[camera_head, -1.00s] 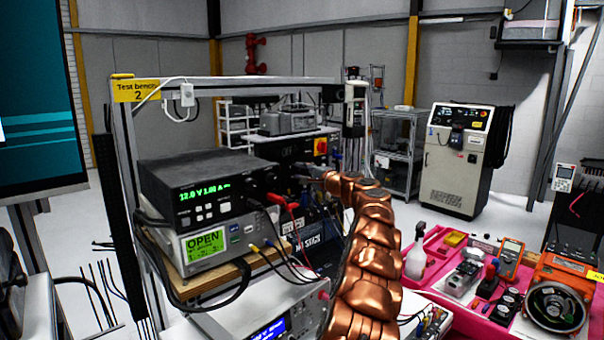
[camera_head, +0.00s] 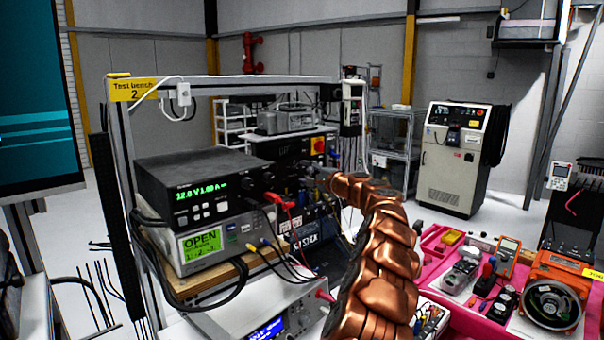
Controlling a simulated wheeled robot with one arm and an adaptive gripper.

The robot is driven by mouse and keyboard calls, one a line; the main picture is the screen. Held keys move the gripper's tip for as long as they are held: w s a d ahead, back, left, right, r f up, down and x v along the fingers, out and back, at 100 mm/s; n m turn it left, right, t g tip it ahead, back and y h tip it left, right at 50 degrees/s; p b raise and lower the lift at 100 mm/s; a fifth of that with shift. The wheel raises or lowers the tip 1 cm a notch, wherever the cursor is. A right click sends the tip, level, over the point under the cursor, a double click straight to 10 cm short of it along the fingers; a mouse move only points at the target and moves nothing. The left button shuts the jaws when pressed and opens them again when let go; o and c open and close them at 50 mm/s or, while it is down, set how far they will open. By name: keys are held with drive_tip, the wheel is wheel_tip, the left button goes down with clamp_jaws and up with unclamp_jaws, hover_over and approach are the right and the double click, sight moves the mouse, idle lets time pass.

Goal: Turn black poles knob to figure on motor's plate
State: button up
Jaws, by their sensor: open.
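My copper-coloured arm rises from the bottom middle and bends left toward the test bench. My gripper (camera_head: 313,171) is the small dark end of it, open, in front of the bench equipment and right of the black power supply (camera_head: 197,187). Its fingers are too small and dark to separate clearly from the gear behind. I cannot make out the black poles knob; it may be among the dark bench gear or hidden by my arm. No motor plate or its figure is readable. An orange-framed machine with a round dark face (camera_head: 552,303) stands at the right; I cannot tell whether it is the motor.
A green-screened meter (camera_head: 203,241) sits under the power supply, with red, yellow and black leads hanging in front. A lower instrument (camera_head: 258,310) stands below. A pink bench (camera_head: 470,320) at right holds several tools and meters. Open floor shows beyond, before a grey cabinet (camera_head: 455,160).

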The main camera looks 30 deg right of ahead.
drive_tip(key=s+d, duration=0.1)
drive_tip(key=s, duration=0.7)
drive_tip(key=shift+s, duration=0.2)
drive_tip(key=shift+f, duration=0.1)
idle(0.5)
